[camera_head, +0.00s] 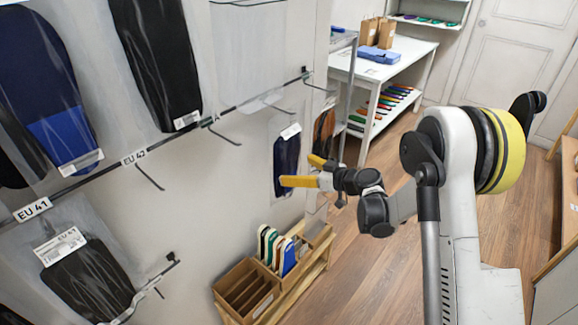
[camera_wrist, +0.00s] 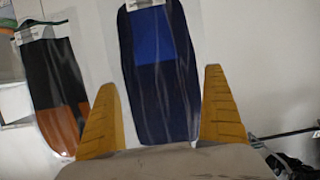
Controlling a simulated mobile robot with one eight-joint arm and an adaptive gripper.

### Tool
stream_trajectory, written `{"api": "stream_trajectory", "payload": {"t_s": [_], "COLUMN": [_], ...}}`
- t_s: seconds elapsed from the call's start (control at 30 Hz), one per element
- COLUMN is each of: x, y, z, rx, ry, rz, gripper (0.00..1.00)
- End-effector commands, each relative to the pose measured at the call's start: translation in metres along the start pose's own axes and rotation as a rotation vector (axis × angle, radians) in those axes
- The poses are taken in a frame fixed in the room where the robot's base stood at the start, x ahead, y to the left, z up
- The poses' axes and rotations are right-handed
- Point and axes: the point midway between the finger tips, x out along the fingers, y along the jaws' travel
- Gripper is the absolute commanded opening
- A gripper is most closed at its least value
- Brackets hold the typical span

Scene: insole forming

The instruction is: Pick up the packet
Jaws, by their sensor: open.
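A clear packet with a dark blue insole (camera_head: 287,160) hangs against the wall in the head view, with a white label at its top. In the wrist view the same packet (camera_wrist: 158,75) hangs upright, with a brighter blue patch on its upper part. My gripper (camera_head: 300,172) has yellow fingers and is open beside the packet. In the wrist view its two fingers (camera_wrist: 165,110) stand apart, one on each side of the packet's lower part. I cannot tell whether either finger touches it.
A black and orange insole packet (camera_wrist: 52,85) hangs close on the left in the wrist view. A white table (camera_head: 400,60) stands behind; the wooden floor is clear.

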Motion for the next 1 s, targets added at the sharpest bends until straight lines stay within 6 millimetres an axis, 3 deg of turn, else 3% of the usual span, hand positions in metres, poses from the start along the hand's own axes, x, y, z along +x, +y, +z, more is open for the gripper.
{"api": "stream_trajectory", "payload": {"t_s": [0.13, 0.37, 0.57, 0.6, 1.0], "x": [0.024, 0.027, 0.027, 0.027, 0.025], "y": [0.000, 0.001, 0.001, 0.001, 0.001], "z": [0.002, -0.001, -0.001, -0.001, -0.005], "rx": [-0.001, 0.000, 0.000, 0.000, 0.000], "ry": [0.001, 0.001, 0.001, 0.001, 0.001], "rz": [-0.002, 0.000, 0.000, 0.000, 0.000], "gripper": [0.99, 0.99, 0.41, 0.38, 0.37]}}
